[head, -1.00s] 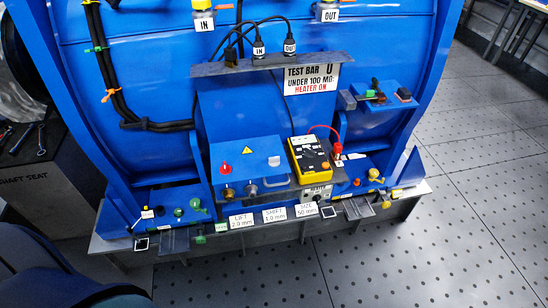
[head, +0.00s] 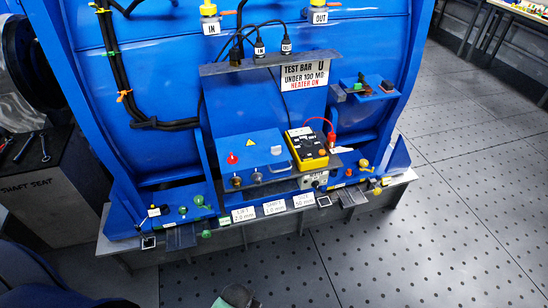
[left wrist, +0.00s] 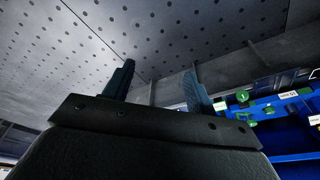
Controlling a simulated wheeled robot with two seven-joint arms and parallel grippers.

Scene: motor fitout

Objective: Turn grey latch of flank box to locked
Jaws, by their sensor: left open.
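A blue box (head: 248,160) with a red knob (head: 232,158) and a yellow warning triangle sits low on the front of the blue machine in the head view. A small grey piece (head: 276,150) on its top right looks like a latch; its exact position is too small to tell. I cannot tell whether this is the flank box. My left gripper (left wrist: 157,85) is open and empty in the left wrist view, its two dark fingers apart, with the machine's ledge beyond them to the right. My right gripper cannot be made out.
A yellow meter (head: 306,147) with a red lead stands right of the blue box. Green knobs (head: 198,200) sit on the left ledge. White labels (head: 274,207) line the front edge. A dark, partly cut-off object (head: 237,296) shows at the bottom. The perforated floor right is clear.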

